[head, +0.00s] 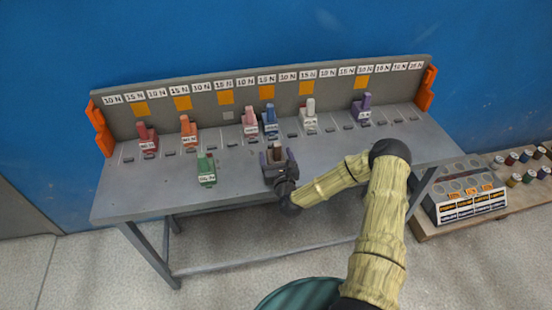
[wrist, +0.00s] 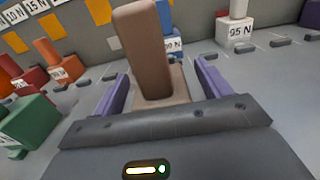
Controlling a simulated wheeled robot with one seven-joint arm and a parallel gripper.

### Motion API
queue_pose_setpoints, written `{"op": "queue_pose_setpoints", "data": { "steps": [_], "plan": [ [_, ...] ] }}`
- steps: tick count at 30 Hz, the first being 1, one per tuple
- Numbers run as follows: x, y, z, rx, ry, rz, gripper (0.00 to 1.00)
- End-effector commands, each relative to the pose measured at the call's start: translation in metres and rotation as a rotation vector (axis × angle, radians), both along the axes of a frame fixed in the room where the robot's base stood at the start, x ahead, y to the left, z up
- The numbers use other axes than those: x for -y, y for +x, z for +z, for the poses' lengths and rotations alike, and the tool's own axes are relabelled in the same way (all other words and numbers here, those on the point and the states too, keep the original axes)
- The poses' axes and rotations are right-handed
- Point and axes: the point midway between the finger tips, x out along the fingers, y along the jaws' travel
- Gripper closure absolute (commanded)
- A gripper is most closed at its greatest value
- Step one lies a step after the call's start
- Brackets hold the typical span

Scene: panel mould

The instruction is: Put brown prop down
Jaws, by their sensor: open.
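The brown prop (head: 278,151) stands upright on the grey table (head: 130,203), near the middle. In the wrist view the brown prop (wrist: 145,50) rises tall and a little tilted in the picture, with a wider brown base between the jaws. My gripper (head: 275,160) is open around this base. In the wrist view the purple fingers of my gripper (wrist: 160,90) stand on both sides with visible gaps to it. The foot of the base is partly hidden by the gripper body.
A green prop (head: 206,170) stands to the left. Red (head: 147,138), orange (head: 189,131), pink (head: 250,122), blue (head: 270,123), white (head: 309,117) and purple (head: 363,110) props stand along the back by a labelled panel. The table's front right is clear apart from my arm.

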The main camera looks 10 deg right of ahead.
Motion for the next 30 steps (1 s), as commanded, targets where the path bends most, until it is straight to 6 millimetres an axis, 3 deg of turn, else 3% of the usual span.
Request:
{"op": "queue_pose_setpoints", "data": {
  "steps": [16,24,26,30],
  "plan": [
    [-0.0002,0.0007,-0.0003,0.000,0.000,0.001,0.26],
    [-0.0002,0.0007,-0.0003,0.000,0.000,0.001,0.79],
    [-0.0003,0.0009,0.0007,0.002,0.000,0.001,0.88],
    [-0.0003,0.0009,0.0007,0.002,0.000,0.001,0.88]
  ]
}}
